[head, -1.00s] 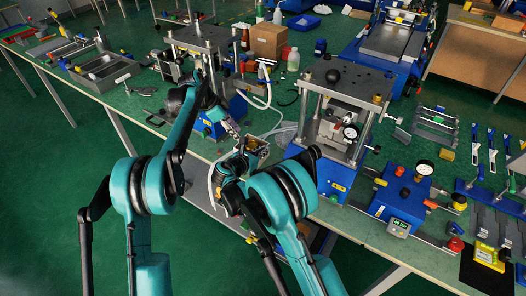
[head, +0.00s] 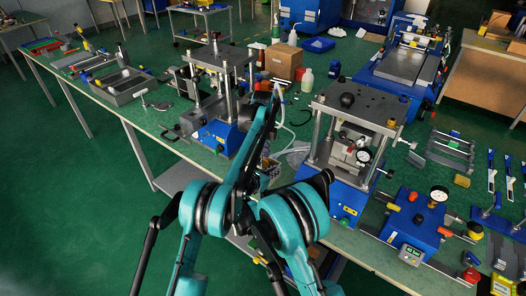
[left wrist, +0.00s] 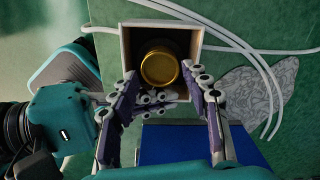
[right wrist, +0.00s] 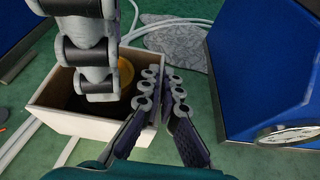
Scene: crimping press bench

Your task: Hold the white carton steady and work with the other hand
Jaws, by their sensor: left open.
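The white carton (right wrist: 95,124) stands open-topped; in the left wrist view its rim (left wrist: 126,50) shows from above. A round gold-coloured lid or jar (left wrist: 161,68) sits inside it, partly hidden in the right wrist view (right wrist: 125,74). My left gripper (left wrist: 160,88) is open, its fingers spread at the carton's near side; one finger covers part of the carton in the right wrist view. My right gripper (right wrist: 164,84) has its fingertips close together at the carton's side wall and appears shut on that wall. In the head view my arms hide most of the carton.
Two presses, one at the left (head: 218,85) and one at the right (head: 350,130), flank the work spot. A pale cable (left wrist: 255,60) and a grey patterned bag (left wrist: 262,88) lie beside the carton. A blue gauge unit (head: 412,222) stands farther right.

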